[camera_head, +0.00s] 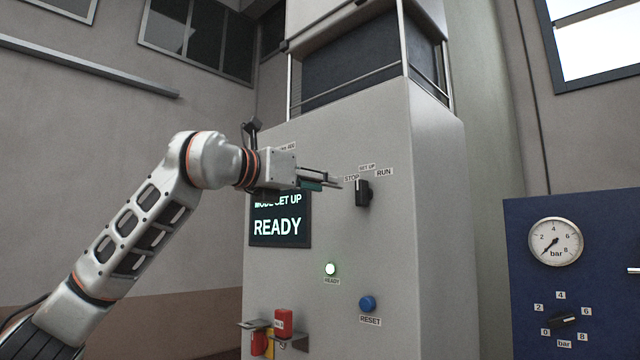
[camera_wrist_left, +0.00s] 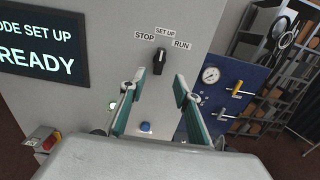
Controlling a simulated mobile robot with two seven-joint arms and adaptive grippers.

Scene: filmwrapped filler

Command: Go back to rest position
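My left gripper (camera_head: 335,184) reaches in from the left in front of the grey machine cabinet (camera_head: 380,250). In the left wrist view my left gripper (camera_wrist_left: 159,82) has its two teal-padded fingers spread apart with nothing between them. The black selector knob (camera_head: 363,193) stands upright under the SET UP label; it also shows in the left wrist view (camera_wrist_left: 160,60), ahead of the fingertips and apart from them. The display (camera_head: 280,222) reads MODE SET UP and READY, its upper part partly hidden by my arm. My right gripper is out of view.
A lit green READY lamp (camera_head: 330,269) and a blue RESET button (camera_head: 367,303) sit below the knob. Red items hang on a bracket (camera_head: 297,341) at the cabinet's lower left. A blue panel (camera_head: 530,300) with a pressure gauge (camera_head: 555,242) stands at right.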

